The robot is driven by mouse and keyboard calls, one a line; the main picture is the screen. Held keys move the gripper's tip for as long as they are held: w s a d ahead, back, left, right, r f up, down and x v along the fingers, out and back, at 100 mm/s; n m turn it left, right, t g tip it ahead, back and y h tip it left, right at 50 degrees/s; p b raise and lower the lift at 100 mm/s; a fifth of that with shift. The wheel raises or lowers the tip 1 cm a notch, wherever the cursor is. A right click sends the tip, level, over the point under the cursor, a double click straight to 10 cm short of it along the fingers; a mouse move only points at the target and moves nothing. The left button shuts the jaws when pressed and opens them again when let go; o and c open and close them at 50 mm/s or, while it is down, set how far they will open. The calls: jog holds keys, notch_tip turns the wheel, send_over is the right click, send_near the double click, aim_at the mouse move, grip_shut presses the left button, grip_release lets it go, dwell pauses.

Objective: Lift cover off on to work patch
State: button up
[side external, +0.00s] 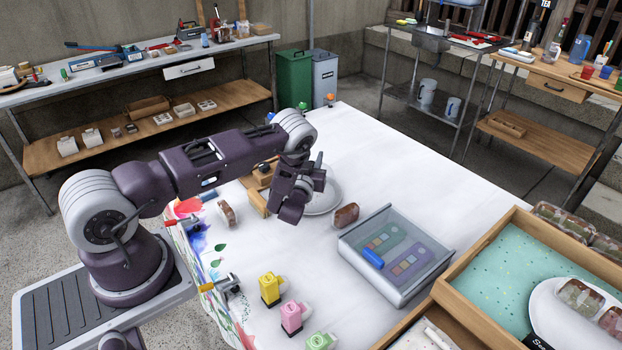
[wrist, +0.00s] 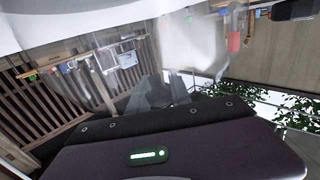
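My gripper (side external: 290,206) hangs low over the near left part of the white table, in front of a round pale plate (side external: 327,200). Its fingers (wrist: 152,92) show in the wrist view only as dim grey shapes behind a clear, hazy surface (wrist: 195,60). That surface may be a see-through cover, but I cannot make out its outline or whether the fingers touch it. Whether the fingers are apart or closed is unclear. No cover stands out on the plate in the side view, where my wrist hides part of it.
A grey box (side external: 418,278) with a blue object on top stands to the right. A brown loaf (side external: 346,214) lies beside the plate, and another packet (side external: 227,214) lies left. Yellow (side external: 270,289), pink and green containers line the front. The table's far middle (side external: 400,150) is clear.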

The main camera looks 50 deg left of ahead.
grip_shut()
dwell(1.1)
